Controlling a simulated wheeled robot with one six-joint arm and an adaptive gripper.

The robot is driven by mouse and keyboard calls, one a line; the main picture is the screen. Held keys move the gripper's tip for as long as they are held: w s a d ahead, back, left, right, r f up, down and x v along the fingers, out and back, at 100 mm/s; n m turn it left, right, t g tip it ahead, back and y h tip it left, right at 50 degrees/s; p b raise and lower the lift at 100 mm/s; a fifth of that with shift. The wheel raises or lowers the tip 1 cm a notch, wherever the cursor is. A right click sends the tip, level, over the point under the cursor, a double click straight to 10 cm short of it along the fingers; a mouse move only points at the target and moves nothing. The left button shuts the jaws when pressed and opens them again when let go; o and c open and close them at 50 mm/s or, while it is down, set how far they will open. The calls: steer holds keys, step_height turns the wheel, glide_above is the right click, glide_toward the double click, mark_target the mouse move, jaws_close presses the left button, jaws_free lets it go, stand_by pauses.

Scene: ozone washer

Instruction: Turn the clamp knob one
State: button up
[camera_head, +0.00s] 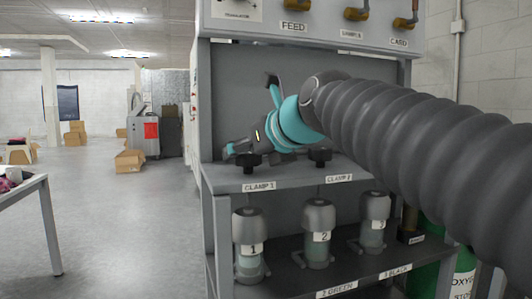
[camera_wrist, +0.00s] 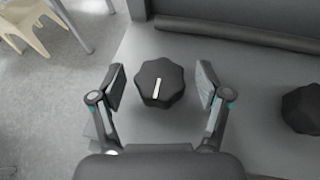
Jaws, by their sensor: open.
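The clamp one knob (camera_head: 248,160) is a black lobed knob on the grey shelf, above the label "CLAMP 1" (camera_head: 259,186). In the wrist view the knob (camera_wrist: 160,82) shows from above, with a white line on its top running nearly along the picture's vertical. My gripper (camera_wrist: 160,88) is open, one finger on each side of the knob, with a visible gap on both sides in that view. In the head view my gripper (camera_head: 240,148) is just above the knob, and its fingers are partly hard to make out.
The clamp two knob (camera_head: 320,157) stands to the right on the same shelf and also shows in the wrist view (camera_wrist: 302,108). Numbered canisters (camera_head: 318,236) stand on the shelf below. A raised bar (camera_wrist: 240,32) runs behind the knobs. Valves (camera_head: 356,13) are on the panel above.

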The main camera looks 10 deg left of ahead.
steer(key=shift+w+a+f, duration=0.2)
steer(key=shift+w+a, duration=0.15)
steer(key=c, duration=1.2)
